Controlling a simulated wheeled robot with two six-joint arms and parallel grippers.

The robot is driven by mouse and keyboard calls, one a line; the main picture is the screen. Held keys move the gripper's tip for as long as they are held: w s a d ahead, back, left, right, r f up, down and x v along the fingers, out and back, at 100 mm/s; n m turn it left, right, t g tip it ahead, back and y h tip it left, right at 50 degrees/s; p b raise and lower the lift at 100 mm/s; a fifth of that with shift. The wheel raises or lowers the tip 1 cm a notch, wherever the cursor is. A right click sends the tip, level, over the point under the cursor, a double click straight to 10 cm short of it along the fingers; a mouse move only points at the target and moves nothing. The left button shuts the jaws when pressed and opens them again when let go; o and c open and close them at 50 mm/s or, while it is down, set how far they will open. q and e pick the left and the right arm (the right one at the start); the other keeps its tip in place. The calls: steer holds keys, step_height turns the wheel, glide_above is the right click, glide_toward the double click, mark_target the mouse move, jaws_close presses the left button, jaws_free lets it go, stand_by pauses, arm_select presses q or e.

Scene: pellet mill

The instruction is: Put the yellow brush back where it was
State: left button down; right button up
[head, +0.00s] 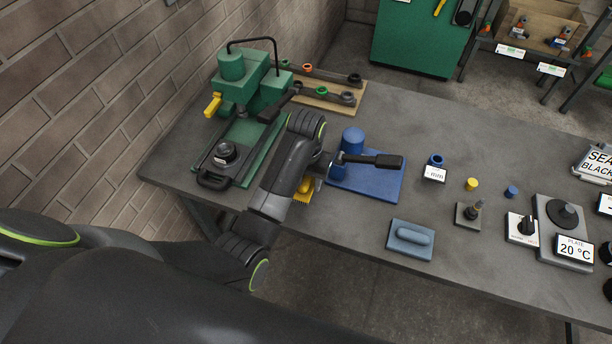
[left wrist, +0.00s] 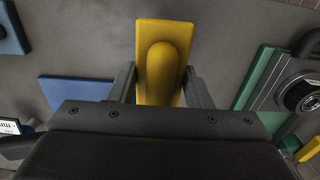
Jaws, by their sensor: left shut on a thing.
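The yellow brush (head: 302,191) is mostly hidden under my left arm in the head view, between the green machine and the blue base, near the table's front edge. In the left wrist view the brush (left wrist: 163,65) shows from above, with its rounded handle between the two fingers. My left gripper (left wrist: 164,88) is shut on it. In the head view the left gripper (head: 313,182) is partly covered by my own wrist. I cannot tell whether the brush touches the table. My right gripper is not in view.
A green machine (head: 250,90) with a black-handled slide (head: 223,155) stands left of the brush. A blue base (head: 378,188) with a black-handled lever (head: 372,160) is close on the right. A blue-grey block (head: 410,239) lies at the front edge. Bare grey tabletop (head: 350,225) lies between.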

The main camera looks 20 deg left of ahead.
arm_select(q)
step_height(320, 180, down, 3)
steer(key=shift+a+r+b, duration=0.1)
steer(key=shift+b, duration=0.3)
steer(key=shift+f, duration=0.75)
steer(key=shift+f+b, duration=0.35)
steer(key=shift+f, duration=0.25)
steer(key=shift+f, duration=0.45)
